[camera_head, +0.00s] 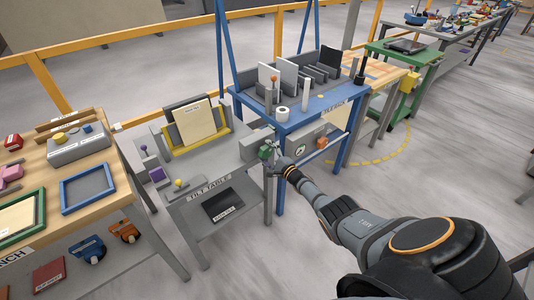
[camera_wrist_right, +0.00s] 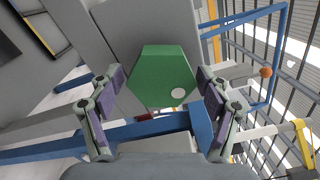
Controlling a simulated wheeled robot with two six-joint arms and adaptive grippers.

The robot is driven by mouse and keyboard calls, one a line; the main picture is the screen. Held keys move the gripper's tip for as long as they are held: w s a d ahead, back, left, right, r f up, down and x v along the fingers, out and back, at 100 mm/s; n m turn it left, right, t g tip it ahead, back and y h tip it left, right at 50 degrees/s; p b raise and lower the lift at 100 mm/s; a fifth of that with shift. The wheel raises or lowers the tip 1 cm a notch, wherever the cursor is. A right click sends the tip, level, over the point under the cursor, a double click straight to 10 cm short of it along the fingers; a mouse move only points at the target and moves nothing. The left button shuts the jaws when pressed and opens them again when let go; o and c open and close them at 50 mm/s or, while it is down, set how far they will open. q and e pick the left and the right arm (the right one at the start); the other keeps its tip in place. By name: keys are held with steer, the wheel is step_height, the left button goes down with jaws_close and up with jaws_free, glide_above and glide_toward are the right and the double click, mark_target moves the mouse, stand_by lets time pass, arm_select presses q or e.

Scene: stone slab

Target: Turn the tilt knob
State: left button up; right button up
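The tilt knob (camera_wrist_right: 162,77) is a green hexagon with a white dot near its lower right, on a grey housing. In the right wrist view it lies between the two fingers of my right gripper (camera_wrist_right: 160,85). The fingers are spread, one on each side of the knob, with narrow gaps that look clear of its edges. In the head view my right gripper (camera_head: 270,151) is at the right side of the grey tilt table (camera_head: 235,197), partly hiding the knob. The table carries a tilted yellow-edged holder with a cream panel (camera_head: 194,122). My left gripper is not in view.
A blue rack table (camera_head: 283,124) with grey bins and a white roll stands just right of the tilt table. A wooden bench (camera_head: 104,157) with a blue frame and a grey box is on the left. Open floor (camera_head: 215,265) lies in front.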

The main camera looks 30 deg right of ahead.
steer(key=shift+s+d, duration=0.1)
steer(key=shift+s, duration=0.35)
steer(key=s, duration=1.1)
steer(key=shift+d, duration=0.4)
stand_by(0.6)
